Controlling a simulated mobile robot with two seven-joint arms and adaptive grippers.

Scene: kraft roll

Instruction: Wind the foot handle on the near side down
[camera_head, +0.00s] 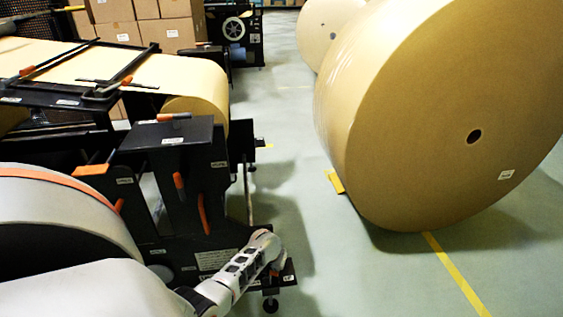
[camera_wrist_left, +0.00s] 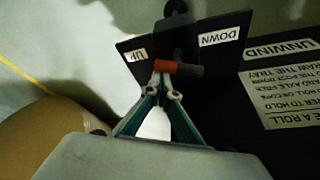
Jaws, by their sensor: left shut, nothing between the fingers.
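The foot handle (camera_wrist_left: 182,69), dark with an orange end, shows in the left wrist view in front of a black plate (camera_wrist_left: 186,44) marked UP on the left and DOWN on the right. Its orange end is on the UP side. My left gripper (camera_wrist_left: 163,84) is shut and empty, with its fingertips right at the orange end; I cannot tell whether they touch it. In the head view my left arm (camera_head: 240,268) reaches down to the machine's near lower corner. The gripper's fingers are mostly hidden there. The levelling foot (camera_head: 270,305) shows below the plate. My right gripper is not in view.
The black unwind machine (camera_head: 210,238) stands at the left, carrying brown paper (camera_head: 135,68). A big kraft roll (camera_head: 420,130) stands on the floor at the right. Green floor (camera_head: 285,190) lies free between them. Cardboard boxes (camera_head: 172,35) are stacked behind.

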